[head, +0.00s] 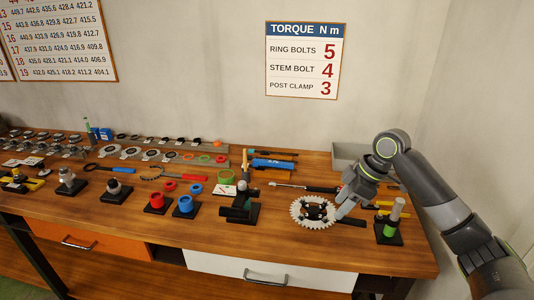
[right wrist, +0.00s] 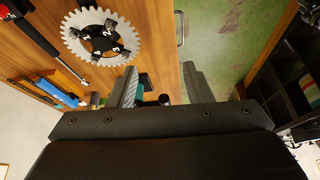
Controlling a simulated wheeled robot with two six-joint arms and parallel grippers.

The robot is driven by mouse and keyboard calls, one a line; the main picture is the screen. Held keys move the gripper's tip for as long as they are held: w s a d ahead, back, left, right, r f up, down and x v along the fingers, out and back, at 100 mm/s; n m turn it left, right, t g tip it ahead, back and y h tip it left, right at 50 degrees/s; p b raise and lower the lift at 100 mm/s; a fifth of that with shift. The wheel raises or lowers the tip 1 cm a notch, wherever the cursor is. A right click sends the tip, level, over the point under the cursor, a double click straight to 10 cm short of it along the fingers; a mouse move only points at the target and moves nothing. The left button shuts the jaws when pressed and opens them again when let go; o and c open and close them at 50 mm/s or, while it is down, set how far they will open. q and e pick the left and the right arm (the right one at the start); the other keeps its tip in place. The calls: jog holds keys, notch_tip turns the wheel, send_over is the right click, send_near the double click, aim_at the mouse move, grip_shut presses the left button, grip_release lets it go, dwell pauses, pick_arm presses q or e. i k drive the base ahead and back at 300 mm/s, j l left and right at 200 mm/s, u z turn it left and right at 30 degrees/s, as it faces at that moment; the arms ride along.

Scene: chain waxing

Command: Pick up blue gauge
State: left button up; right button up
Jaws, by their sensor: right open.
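A long blue tool (head: 272,164), which I take to be the blue gauge, lies flat at the back of the bench, right of the middle. My right gripper (head: 343,210) is right of and nearer than the blue tool, above the bench beside a toothed chainring. In the right wrist view the fingers of this gripper (right wrist: 160,78) are apart, with nothing held between them. My left gripper is not in view.
Red and blue cups (head: 185,205) stand left.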

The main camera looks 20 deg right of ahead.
aim_at(256, 162)
jog(key=i+l, duration=0.15)
jog(key=i, duration=0.55)
jog(key=i+l, duration=0.15)
jog(key=i, duration=0.5)
